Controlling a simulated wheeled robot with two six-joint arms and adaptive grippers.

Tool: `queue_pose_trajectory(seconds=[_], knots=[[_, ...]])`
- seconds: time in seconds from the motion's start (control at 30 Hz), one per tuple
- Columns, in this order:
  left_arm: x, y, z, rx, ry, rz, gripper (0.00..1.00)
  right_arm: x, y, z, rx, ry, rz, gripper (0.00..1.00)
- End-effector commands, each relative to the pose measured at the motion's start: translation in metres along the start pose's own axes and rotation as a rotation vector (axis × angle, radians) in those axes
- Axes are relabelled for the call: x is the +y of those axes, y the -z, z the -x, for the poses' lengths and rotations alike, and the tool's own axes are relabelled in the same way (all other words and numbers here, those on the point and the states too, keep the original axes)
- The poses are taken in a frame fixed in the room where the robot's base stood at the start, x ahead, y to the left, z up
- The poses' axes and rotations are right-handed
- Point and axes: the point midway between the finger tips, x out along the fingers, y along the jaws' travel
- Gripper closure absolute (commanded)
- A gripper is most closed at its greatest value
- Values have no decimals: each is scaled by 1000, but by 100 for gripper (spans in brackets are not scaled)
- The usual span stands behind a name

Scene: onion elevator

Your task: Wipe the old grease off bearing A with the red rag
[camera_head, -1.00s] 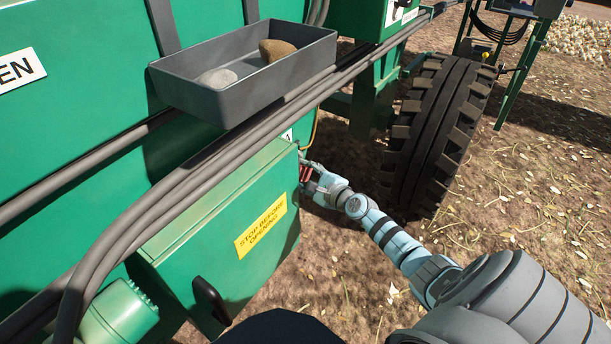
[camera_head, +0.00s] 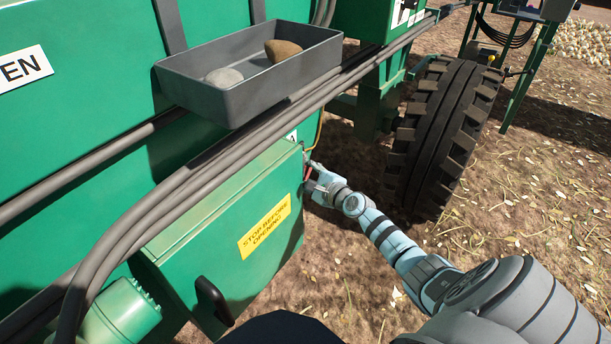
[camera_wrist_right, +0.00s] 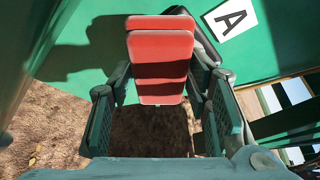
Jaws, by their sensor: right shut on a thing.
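The red rag (camera_wrist_right: 160,58) shows in the right wrist view as a folded, block-like red pad. My right gripper (camera_wrist_right: 165,100) is shut on it, a finger at each side. The rag's far end is up by the green wall. A white plate with a black letter A (camera_wrist_right: 230,18) is on that wall, just right of the rag. A dark rounded part (camera_wrist_right: 205,38), perhaps bearing A, shows behind the rag and is mostly hidden; I cannot tell whether they touch. In the head view my right gripper (camera_head: 313,182) is beyond the green box's far edge. My left gripper is not in view.
A green box with a yellow warning label (camera_head: 265,227) and a black handle (camera_head: 214,301) stands beside my right arm. Grey pipes (camera_head: 200,177) run above it. A grey tray (camera_head: 237,98) holds two stones. A large tyre (camera_head: 440,135) stands to the right. Straw-strewn ground is open in front.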

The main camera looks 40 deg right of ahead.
Motion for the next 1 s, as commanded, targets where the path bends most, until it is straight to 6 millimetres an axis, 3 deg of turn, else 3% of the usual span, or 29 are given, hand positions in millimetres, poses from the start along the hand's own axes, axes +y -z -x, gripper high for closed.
queue_pose_trajectory(seconds=[0.27, 1.0], knots=[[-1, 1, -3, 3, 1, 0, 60, -1, 1, -4, 0, 1, 1, 78], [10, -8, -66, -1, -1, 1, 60, -42, 47, -24, 0, 2, 0, 78]])
